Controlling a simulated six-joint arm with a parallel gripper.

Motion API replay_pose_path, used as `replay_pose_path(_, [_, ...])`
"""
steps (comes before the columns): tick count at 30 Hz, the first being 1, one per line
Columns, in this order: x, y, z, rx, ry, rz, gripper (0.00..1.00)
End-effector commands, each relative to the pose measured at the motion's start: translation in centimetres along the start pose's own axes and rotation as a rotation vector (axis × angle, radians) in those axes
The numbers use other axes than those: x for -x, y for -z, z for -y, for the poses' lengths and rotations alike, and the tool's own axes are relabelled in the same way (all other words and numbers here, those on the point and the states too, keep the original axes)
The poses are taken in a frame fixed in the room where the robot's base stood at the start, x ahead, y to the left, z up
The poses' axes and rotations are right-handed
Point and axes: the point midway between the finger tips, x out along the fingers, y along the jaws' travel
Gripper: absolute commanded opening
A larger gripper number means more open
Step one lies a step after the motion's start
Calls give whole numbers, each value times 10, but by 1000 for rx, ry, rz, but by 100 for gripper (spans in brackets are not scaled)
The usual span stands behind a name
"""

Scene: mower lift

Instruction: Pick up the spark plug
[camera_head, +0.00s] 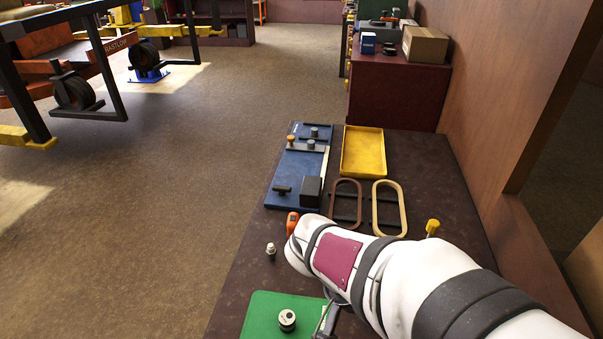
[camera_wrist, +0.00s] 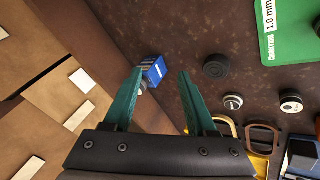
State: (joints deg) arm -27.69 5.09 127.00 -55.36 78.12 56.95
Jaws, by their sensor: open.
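A small upright piece with a pale top and darker base, which looks like the spark plug (camera_head: 270,250), stands on the dark tabletop near its left edge in the head view. What seems to be the same piece shows from above at the right of the wrist view (camera_wrist: 291,101), though I cannot be sure. My gripper (camera_wrist: 160,72) is open, its two teal fingers apart with nothing held. It is above the table, off to the left of that piece in the wrist view. In the head view my arm hides the fingers and part of the table.
A green mat (camera_head: 262,312) bears a black-and-white knob (camera_head: 287,319). A blue board (camera_head: 290,185), yellow tray (camera_head: 345,152) and two oval rings (camera_head: 401,207) lie farther back. A black round piece (camera_wrist: 215,66), pale-topped piece (camera_wrist: 232,101) and blue box (camera_wrist: 152,72) stand near. A wooden wall (camera_head: 500,90) bounds the right.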

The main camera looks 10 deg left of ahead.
Motion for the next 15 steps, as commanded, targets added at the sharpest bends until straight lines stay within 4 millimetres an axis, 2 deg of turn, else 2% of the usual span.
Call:
replay_pose_path(1, [4, 15, 49, 7, -23, -178, 57])
replay_pose_path(2, [8, 22, 81, -7, -6, -296, 57])
replay_pose_path(3, [17, 24, 126, -22, 47, -443, 57])
replay_pose_path(5, [31, 11, 192, -34, 172, -624, 57])
replay_pose_path(6, [40, -5, 231, -37, 269, -711, 57])
replay_pose_path(7, [46, -18, 255, -36, 341, -761, 57])
replay_pose_path(9, [55, -49, 297, -29, 483, -832, 57])
replay_pose_path(12, [60, -73, 325, -25, 592, -865, 57])
replay_pose_path(15, [54, -66, 338, -29, 616, -870, 57])
